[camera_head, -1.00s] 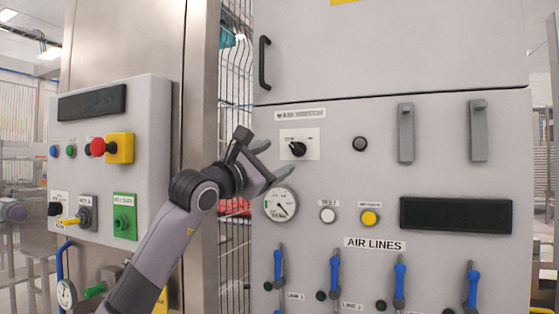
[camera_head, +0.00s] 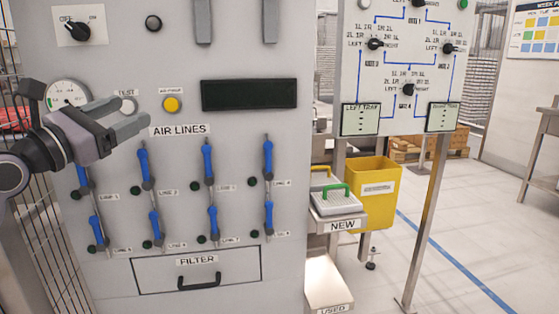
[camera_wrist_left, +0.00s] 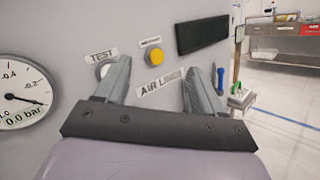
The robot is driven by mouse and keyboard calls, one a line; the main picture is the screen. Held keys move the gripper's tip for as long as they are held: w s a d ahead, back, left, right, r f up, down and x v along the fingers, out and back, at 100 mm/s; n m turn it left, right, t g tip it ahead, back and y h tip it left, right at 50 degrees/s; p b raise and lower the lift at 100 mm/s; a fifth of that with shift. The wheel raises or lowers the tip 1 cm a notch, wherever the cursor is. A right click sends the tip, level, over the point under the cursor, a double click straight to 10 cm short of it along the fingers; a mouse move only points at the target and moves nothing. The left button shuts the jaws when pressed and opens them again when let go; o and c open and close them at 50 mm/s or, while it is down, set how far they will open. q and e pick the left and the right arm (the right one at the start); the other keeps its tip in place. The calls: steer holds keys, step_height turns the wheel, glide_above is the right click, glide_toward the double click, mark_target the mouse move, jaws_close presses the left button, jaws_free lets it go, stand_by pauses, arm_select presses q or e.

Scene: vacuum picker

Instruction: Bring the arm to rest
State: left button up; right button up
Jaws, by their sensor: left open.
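My left gripper (camera_head: 134,118) is open and empty in front of the grey cabinet panel (camera_head: 330,20), just above the AIR LINES label (camera_head: 180,130). In the left wrist view its two fingers (camera_wrist_left: 153,88) are spread, with the yellow button (camera_wrist_left: 155,56) and the AIR LINES label showing between them. The left finger partly covers the TEST button. The pressure gauge (camera_head: 68,94) is partly behind the gripper in the head view; in the left wrist view its dial (camera_wrist_left: 22,98) reads 0.0 bar. My right gripper is not in view.
Blue-handled valves (camera_head: 208,162) line the panel below the gripper, above the FILTER drawer (camera_head: 196,276). A rotary switch (camera_head: 76,31) is at top left. To the right are a mode board (camera_head: 400,65), a yellow bin (camera_head: 374,195) and open floor (camera_head: 480,215).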

arm_select(q)
steer(key=s+d+f+n+t+y, duration=0.1)
steer(key=s+d+f+n+y, duration=0.2)
steer(key=f+n, duration=1.05)
steer(key=s+d+f+n, duration=0.4)
steer(key=s+f+n, duration=0.1)
steer(key=f+n, duration=0.9)
steer(key=s+d+f+n+g+y, duration=0.2)
steer(key=s+f+n+g, duration=0.3)
steer(key=s+f+n, duration=0.6)
steer(key=s+d+f+n+g+y, duration=0.15)
steer(key=s+f+n+g, duration=0.3)
steer(key=s+f, duration=0.8)
step_height(320, 180, up, 14)
steer(key=w+a+p, duration=0.2)
steer(key=p, duration=1.7)
steer(key=shift+w+f, duration=0.2)
steer(key=shift+t, duration=0.25)
